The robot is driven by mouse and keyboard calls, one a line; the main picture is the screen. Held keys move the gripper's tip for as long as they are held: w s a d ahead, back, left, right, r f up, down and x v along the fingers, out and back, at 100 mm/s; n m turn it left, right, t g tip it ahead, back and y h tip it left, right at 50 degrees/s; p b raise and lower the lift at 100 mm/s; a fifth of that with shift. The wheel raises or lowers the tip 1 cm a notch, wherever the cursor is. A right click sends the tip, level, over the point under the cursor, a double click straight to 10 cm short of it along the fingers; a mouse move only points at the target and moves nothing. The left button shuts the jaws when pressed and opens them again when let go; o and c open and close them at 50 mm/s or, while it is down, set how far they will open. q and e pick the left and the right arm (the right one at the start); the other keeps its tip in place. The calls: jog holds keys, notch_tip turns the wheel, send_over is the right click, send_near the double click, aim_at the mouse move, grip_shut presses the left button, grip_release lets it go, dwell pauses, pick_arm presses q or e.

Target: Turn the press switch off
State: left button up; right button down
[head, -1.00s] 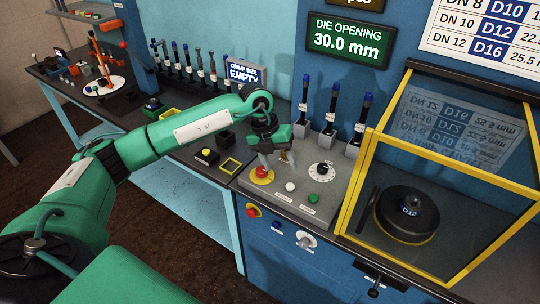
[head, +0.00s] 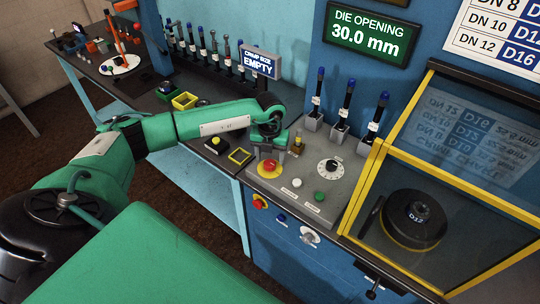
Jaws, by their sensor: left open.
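My left gripper (head: 269,157) hangs open and empty, fingers down, just behind and above the red mushroom button (head: 267,167) on its yellow base. I cannot tell whether it touches the button. The sloped grey control panel (head: 284,206) also carries a white button (head: 297,183), a green button (head: 320,196) and a white dial with a black knob (head: 330,169). On the blue front below sit a red-and-yellow rotary switch (head: 259,202) and a silver switch (head: 310,236). I cannot tell from labels which is the press switch. My right gripper is out of view.
A yellow-framed clear guard (head: 365,185) encloses a black die marked D12 (head: 412,218) at right. Several blue-topped tools stand behind the panel. The green sign (head: 369,32) reads 30.0 mm.

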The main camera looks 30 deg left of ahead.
pick_arm(q)
jog(key=shift+f, duration=1.05)
jog(key=c, duration=1)
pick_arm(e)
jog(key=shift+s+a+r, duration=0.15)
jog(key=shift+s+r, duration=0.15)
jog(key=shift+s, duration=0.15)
